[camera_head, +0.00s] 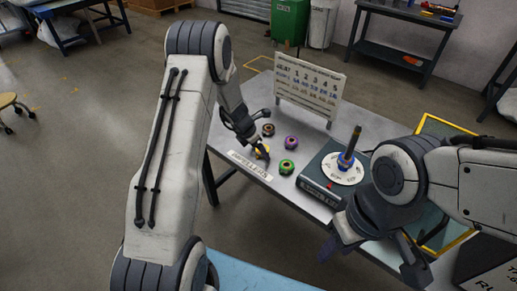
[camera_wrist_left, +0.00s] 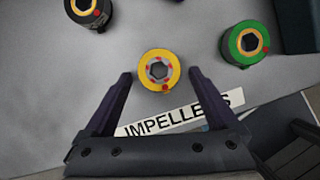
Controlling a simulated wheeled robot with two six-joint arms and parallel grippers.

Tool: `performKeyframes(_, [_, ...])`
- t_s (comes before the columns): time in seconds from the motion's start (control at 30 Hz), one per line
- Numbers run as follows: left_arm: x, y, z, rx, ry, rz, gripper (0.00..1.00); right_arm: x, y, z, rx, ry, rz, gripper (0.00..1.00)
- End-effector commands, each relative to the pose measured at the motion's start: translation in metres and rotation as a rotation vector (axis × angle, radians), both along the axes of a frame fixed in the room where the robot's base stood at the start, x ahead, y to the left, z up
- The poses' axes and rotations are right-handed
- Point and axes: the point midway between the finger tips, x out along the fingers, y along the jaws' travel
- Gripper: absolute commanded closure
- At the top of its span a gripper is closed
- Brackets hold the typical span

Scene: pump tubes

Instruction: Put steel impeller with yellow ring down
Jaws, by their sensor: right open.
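The steel impeller with the yellow ring (camera_wrist_left: 145,70) lies on the grey table top in the left wrist view, just above the IMPELLERS label (camera_wrist_left: 178,119). In the head view a bit of its yellow ring (camera_head: 264,151) shows at my left gripper. My left gripper (camera_wrist_left: 160,76) is open, with its two fingers spread on either side of the impeller and gaps between them and the ring. My right gripper (camera_head: 373,262) is open and empty at the lower right, over the front right of the table.
A green-ringed impeller (camera_head: 286,167), a purple-ringed one (camera_head: 291,142) and a dark brown one (camera_head: 268,130) stand near. A dark box with a white disc (camera_head: 343,175) and upright post is right of them. A printed board (camera_head: 309,86) stands behind.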

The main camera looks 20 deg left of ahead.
Motion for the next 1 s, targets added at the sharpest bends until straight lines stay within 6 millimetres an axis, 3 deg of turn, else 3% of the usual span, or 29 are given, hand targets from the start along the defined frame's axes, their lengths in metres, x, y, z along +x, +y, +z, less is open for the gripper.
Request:
performKeyframes(0.17, [-0.001,0.001,0.008,0.0,-0.001,0.001,0.08,0.0,0.0,0.004,0.0,0.0,0.0,0.55])
performKeyframes(0.6, [-0.028,0.021,0.09,0.0,-0.002,0.002,0.08,0.0,0.0,0.027,0.0,0.0,0.0,0.55])
performKeyframes(0.83, [-0.037,0.025,0.112,0.001,-0.001,-0.004,0.08,0.0,0.0,0.032,0.0,0.0,0.0,0.55])
performKeyframes(0.93, [-0.042,0.008,0.123,0.02,-0.012,-0.1,0.08,0.0,0.0,0.032,0.0,0.0,0.0,0.55])
performKeyframes(1.0, [-0.053,-0.023,0.139,0.056,-0.034,-0.284,0.08,0.0,0.0,0.032,0.0,0.0,0.0,0.55])
